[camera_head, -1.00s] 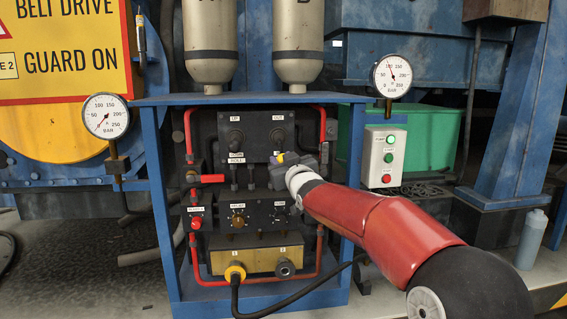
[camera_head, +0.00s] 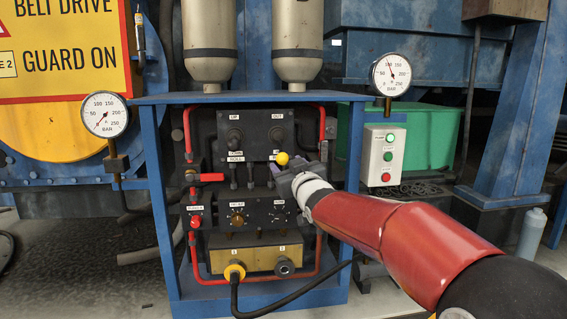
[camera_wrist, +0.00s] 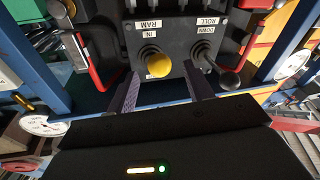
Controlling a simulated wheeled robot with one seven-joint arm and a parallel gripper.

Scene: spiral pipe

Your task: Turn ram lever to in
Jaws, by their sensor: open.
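The ram lever has a yellow knob (camera_head: 282,158) at the lower right of the upper black valve panel. My gripper (camera_head: 285,171) is at the knob, coming from the right. In the wrist view my gripper (camera_wrist: 162,88) is open, with one finger on each side of the knob and gaps visible. Contact with the lever is not visible. The lever's lower shaft is partly hidden in the head view.
A black-knobbed roll lever (camera_wrist: 229,80) stands close beside one finger. A lower dial panel (camera_head: 240,214), red pipes (camera_head: 319,255) and the blue frame (camera_head: 153,200) surround the work area. A button box (camera_head: 384,157) is to the right.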

